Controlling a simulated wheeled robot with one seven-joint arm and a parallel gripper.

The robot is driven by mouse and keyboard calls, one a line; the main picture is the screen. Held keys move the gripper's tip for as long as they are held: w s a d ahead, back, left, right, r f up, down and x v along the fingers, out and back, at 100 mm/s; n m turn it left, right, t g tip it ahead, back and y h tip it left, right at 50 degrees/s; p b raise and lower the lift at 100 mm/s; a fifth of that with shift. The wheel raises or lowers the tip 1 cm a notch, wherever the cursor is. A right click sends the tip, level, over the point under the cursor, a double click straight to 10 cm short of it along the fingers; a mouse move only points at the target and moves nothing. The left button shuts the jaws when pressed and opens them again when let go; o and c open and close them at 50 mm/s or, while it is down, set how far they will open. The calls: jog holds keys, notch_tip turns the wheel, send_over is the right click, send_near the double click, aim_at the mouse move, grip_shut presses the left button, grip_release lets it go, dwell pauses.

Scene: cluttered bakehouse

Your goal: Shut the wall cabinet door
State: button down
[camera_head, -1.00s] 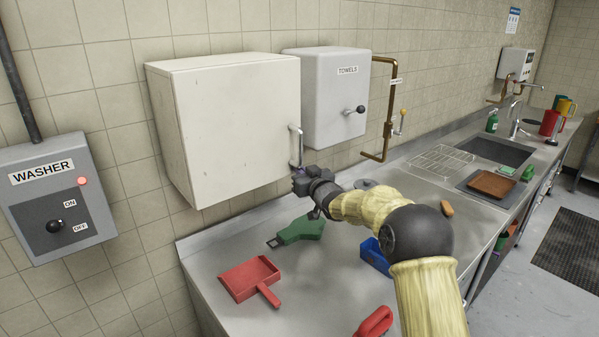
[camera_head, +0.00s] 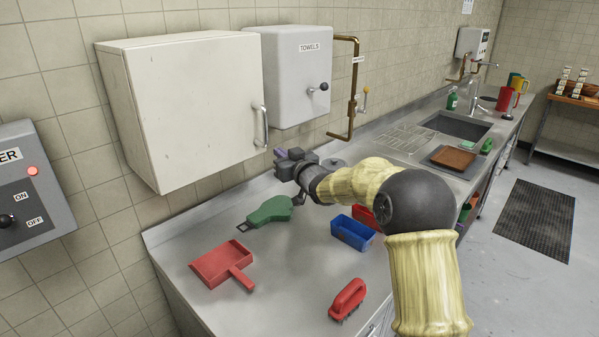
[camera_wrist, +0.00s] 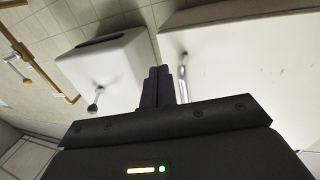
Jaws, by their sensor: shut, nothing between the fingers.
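The white wall cabinet (camera_head: 109,98) hangs on the tiled wall at the left. Its door (camera_head: 195,110) looks flat against the cabinet front, and I see no clear gap. The upright metal handle (camera_head: 265,128) is on the door's right side. My gripper (camera_head: 281,154) is shut and empty, just right of and below the handle's lower end, apart from it in the picture. In the wrist view, the dark purple fingers (camera_wrist: 158,87) point toward the wall, with the handle (camera_wrist: 183,78) close beside them and the pale door (camera_wrist: 250,60) to the right.
A grey towels box (camera_head: 290,80) with a knob and a brass pipe (camera_head: 353,95) are right of the cabinet. Below, the steel counter (camera_head: 290,270) holds a green brush (camera_head: 270,211), red dustpan (camera_head: 222,265), blue bin (camera_head: 352,233) and red scrubber (camera_head: 348,299).

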jog(key=w+d+b+v, duration=0.1)
jog(key=b+v, duration=0.1)
jog(key=v, duration=0.6)
jog(key=shift+f, duration=0.3)
jog(key=shift+d, duration=0.1)
jog(key=s+d+f+m+g+h, duration=0.45)
jog(key=s+d+f+h, duration=0.45)
jog(key=s+d+f, duration=0.5)
jog(key=s+d+f+m+g, duration=0.1)
jog(key=s+d+g, duration=0.1)
jog(key=s, duration=0.5)
jog(key=s+d+f+m+g+h+p, duration=0.1)
jog(key=s+d+f+g, duration=0.1)
jog(key=s, duration=0.5)
jog(key=s+d+f+m+g+h, duration=0.1)
jog(key=s+d+g, duration=0.2)
jog(key=s, duration=0.4)
jog(key=shift+d+f, duration=0.3)
jog(key=shift+d, duration=0.05)
